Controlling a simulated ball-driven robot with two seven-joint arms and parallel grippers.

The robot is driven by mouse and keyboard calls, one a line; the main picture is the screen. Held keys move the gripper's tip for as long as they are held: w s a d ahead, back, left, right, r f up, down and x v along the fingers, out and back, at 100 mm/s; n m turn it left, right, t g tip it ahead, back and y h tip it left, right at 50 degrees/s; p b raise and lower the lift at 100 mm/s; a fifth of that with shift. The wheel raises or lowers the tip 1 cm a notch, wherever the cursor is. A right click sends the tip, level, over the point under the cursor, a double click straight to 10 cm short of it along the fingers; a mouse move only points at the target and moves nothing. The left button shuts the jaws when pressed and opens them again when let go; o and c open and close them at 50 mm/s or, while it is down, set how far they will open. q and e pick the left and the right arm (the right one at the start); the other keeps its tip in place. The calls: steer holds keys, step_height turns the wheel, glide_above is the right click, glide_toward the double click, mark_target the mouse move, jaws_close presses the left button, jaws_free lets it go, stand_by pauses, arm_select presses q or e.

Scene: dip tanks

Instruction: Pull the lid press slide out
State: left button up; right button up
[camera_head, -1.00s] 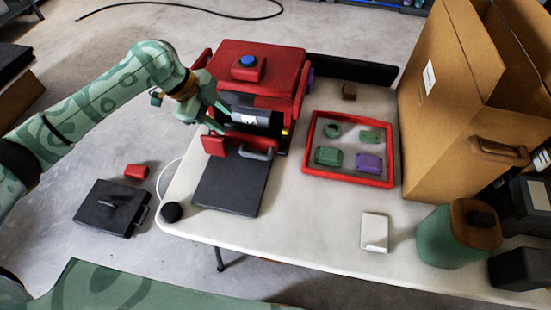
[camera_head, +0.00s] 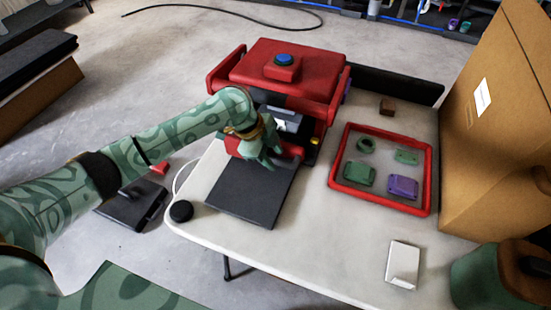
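The lid press (camera_head: 290,65) is a red machine with a blue button on top, at the back left of the table. Its slide has a red front (camera_head: 293,151) low in the press opening, above a flat dark plate (camera_head: 245,192). The grey handle seen earlier on this front is now hidden behind my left gripper. My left gripper (camera_head: 267,158) points down right at the front, where the handle was. I cannot tell whether its fingers are around the handle or only beside it. My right gripper is not in view.
A red tray (camera_head: 431,180) with green and purple parts lies right of the press. A tall cardboard box (camera_head: 490,140) stands at the right edge. A black round knob (camera_head: 181,211) sits at the left corner.

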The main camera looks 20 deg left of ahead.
arm_select(q)
steer(key=shift+w+d+f, duration=0.1)
steer(key=shift+d+f, duration=0.1)
steer(key=shift+f, duration=0.25)
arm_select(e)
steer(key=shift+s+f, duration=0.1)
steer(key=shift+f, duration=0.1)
arm_select(q)
steer(key=shift+c, duration=0.4)
